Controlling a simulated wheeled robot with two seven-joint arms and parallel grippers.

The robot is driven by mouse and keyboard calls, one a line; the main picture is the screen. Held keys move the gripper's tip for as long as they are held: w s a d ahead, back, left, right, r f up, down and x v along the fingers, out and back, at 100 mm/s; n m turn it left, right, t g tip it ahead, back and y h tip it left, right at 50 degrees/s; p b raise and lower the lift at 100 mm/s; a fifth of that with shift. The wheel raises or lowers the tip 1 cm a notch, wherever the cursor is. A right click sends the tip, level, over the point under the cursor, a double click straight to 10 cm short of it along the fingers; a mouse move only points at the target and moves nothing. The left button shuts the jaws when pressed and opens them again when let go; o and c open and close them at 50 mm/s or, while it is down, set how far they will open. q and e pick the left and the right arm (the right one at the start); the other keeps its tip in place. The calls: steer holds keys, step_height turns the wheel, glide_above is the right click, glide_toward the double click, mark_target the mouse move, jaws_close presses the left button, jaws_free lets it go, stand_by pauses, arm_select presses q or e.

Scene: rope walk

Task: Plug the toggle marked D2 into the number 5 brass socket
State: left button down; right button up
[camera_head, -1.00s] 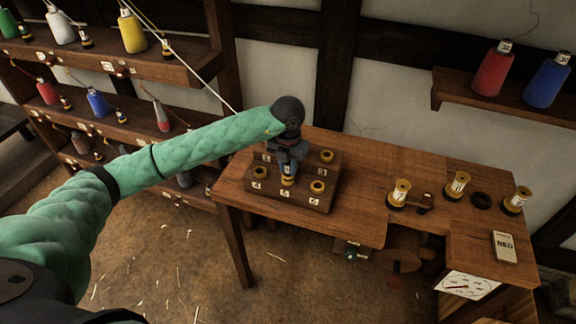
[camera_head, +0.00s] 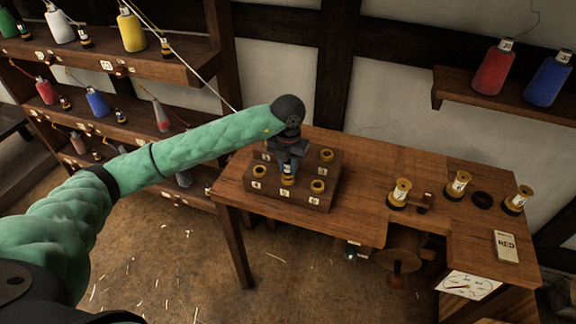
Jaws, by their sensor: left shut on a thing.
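My left gripper (camera_head: 289,164) points down over the wooden socket block (camera_head: 322,200) on the bench. It is shut on a small toggle (camera_head: 288,176) with a blue part, held at the front middle socket, between the brass socket marked 4 (camera_head: 259,171) and the brass socket marked 6 (camera_head: 318,186). The toggle's mark cannot be read. The number 5 brass socket (camera_head: 288,182) is at the toggle's lower end and partly hidden; I cannot tell how deep the toggle sits. A back-row brass socket (camera_head: 327,155) is empty. My right gripper is not in view.
Several spools, among them one brass spool (camera_head: 400,190), stand on the right of the bench (camera_head: 370,165). A card marked RED (camera_head: 506,246) lies at the right edge. A rack (camera_head: 170,72) with bottles and toggles stands left; a wall shelf (camera_head: 460,97) holds red and blue bottles.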

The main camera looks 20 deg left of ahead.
arm_select(q)
steer(key=shift+b, duration=0.35)
stand_by(0.5)
steer(key=shift+f+b, duration=0.5)
steer(key=shift+f, duration=0.05)
stand_by(0.3)
steer(key=c, duration=1.5)
jaws_free()
steer(key=shift+c, duration=0.2)
steer(key=shift+r+p, duration=1.45)
steer(key=shift+r, duration=4.05)
